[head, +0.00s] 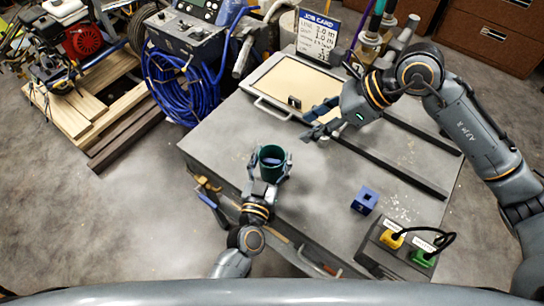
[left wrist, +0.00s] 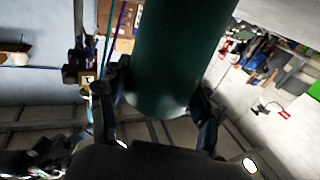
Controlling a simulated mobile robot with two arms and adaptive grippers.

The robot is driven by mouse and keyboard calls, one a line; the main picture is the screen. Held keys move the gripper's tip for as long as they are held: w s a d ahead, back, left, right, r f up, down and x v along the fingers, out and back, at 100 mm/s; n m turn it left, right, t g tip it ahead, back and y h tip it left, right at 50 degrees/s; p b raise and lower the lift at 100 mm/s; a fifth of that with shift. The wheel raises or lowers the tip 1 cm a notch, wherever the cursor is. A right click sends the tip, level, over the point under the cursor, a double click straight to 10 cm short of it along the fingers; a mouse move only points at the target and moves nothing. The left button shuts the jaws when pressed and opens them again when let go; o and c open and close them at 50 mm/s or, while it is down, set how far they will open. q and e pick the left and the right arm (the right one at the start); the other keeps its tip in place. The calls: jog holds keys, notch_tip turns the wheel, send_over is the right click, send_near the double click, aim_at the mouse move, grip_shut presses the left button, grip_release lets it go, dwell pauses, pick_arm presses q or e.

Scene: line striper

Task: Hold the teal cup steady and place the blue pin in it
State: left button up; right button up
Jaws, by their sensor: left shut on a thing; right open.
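The teal cup (head: 270,174) is upright above the near left part of the grey bench top in the head view. My left gripper (head: 267,171) is shut on it, with one finger on each side. In the left wrist view the cup (left wrist: 178,60) fills the space between the fingers (left wrist: 158,98). A small blue patch (head: 272,161) shows inside the cup; I cannot tell for sure that it is the blue pin. My right gripper (head: 316,121) is open and empty, up and right of the cup. I see no separate blue pin on the bench.
A blue block (head: 365,201) stands on the bench right of the cup. A box with yellow and green plugs (head: 401,244) is at the near right. A shallow tray (head: 297,82) and job card (head: 318,36) are at the back. Dark rails (head: 385,160) cross the bench.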

dwell(0.3)
pick_arm(q)
jog(key=o, duration=1.2)
jog(key=shift+o, duration=0.2)
jog(key=v, duration=1.2)
